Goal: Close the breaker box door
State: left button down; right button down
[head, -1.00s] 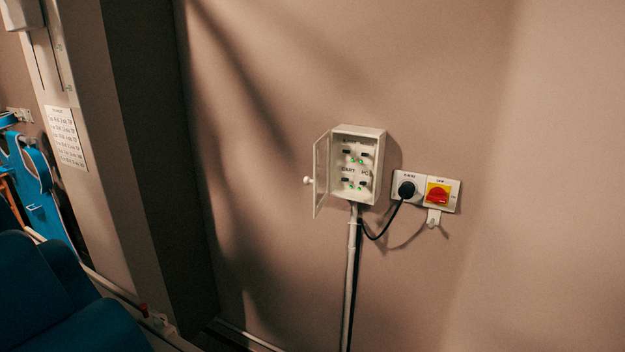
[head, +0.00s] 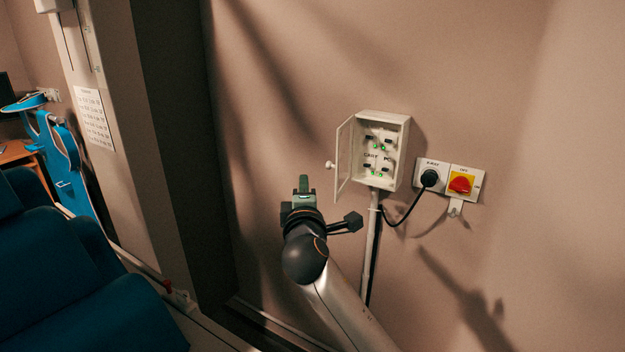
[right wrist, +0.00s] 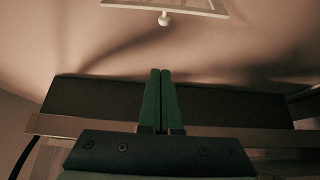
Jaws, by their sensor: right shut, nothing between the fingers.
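The white breaker box (head: 394,150) is fixed to the wall, its switches and green lights showing. Its clear-paned door (head: 344,158) stands open, swung out to the left, with a round white knob (head: 330,165) on its outer face. In the right wrist view the door (right wrist: 185,5) and knob (right wrist: 165,19) show at the top edge. My right gripper (head: 302,184) is below and left of the door, apart from it. Its green fingers (right wrist: 161,100) are pressed together with nothing between them. My left gripper is not in view.
A socket with a black plug (head: 429,178) and a red rotary switch (head: 460,184) sit right of the box. A conduit (head: 371,240) and black cable run below it. Blue seats (head: 80,270) stand at the lower left. The wall above and left of the box is bare.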

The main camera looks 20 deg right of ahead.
aim_at(340, 157)
jog(key=w+d+p, duration=0.2)
jog(key=w+d, duration=0.4)
jog(key=shift+w, duration=0.25)
dwell(0.4)
jog(key=shift+f, duration=0.1)
